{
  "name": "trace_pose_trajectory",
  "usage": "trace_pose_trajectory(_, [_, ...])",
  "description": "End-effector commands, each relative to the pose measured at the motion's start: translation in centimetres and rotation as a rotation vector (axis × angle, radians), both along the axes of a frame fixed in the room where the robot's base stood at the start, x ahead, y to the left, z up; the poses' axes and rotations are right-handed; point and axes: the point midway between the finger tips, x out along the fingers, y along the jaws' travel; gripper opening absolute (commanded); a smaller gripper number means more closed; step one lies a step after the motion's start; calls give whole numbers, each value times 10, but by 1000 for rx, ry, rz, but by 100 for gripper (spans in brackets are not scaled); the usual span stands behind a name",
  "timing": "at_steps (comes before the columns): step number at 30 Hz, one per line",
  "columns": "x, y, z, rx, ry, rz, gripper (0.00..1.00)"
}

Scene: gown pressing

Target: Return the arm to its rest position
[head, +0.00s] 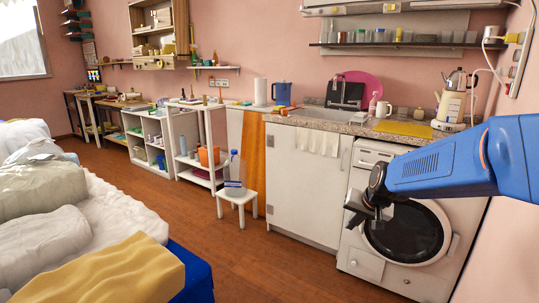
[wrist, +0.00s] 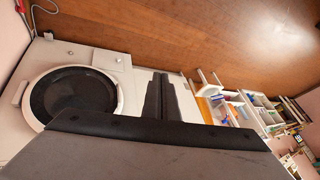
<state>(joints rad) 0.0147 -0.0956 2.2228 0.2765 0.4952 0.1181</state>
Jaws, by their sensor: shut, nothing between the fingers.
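My blue arm (head: 450,165) reaches in from the right edge of the head view. My gripper (head: 362,215) is dark and hangs in front of the white washing machine (head: 372,262), near the left side of its round door (head: 410,232). The gripper is shut and empty. In the wrist view the gripper fingers (wrist: 160,97) are together, with the washing machine door (wrist: 72,95) to their left. I cannot tell from the frames whether the fingers touch the machine.
A counter with a kettle (head: 452,100) and a yellow cloth (head: 404,128) stands behind the arm. A white stool (head: 238,197) holding a bottle stands left of the white cabinet (head: 300,180). A bed (head: 90,235) fills the lower left. Wooden floor (head: 270,255) between is clear.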

Motion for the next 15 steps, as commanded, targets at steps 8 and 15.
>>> trace_pose_trajectory(8, [-92,0,30,-64,15,92,0])
trace_pose_trajectory(15, [-171,-3,40,-127,36,162,0])
